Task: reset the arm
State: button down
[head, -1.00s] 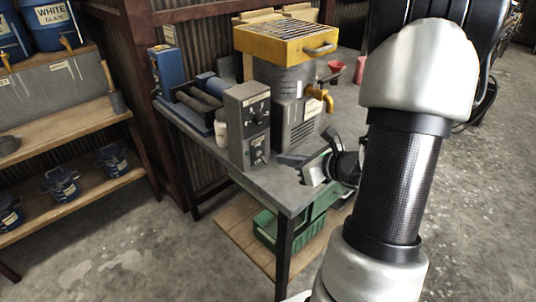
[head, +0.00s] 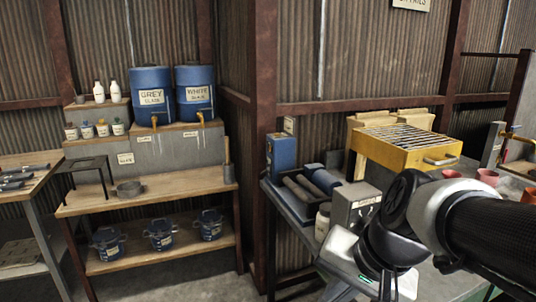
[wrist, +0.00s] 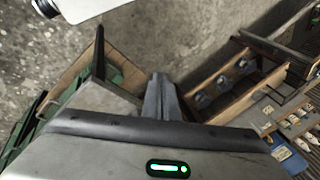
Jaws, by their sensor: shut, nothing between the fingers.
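My gripper (wrist: 160,95) shows in the wrist view with its two grey fingers together and nothing between them. It points out over the concrete floor, clear of any object. In the head view my arm comes in from the lower right, and its wrist hangs in front of the metal worktable (head: 290,205). The fingertips cannot be made out clearly there.
The worktable holds a grey control box (head: 352,208), a yellow grated unit (head: 405,150) and a blue box (head: 282,160). Bare floor lies between.

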jog(key=s+d+r+n+t+h, duration=0.2)
jog(key=s+d+r+n+h, duration=0.15)
jog(key=n, duration=0.25)
notch_tip(320, 180, up, 16)
jog(key=p, duration=1.6)
jog(key=shift+s+d+y, duration=0.15)
jog(key=shift+s+y, duration=0.05)
jog(key=shift+y, duration=0.15)
jog(key=shift+r, duration=0.1)
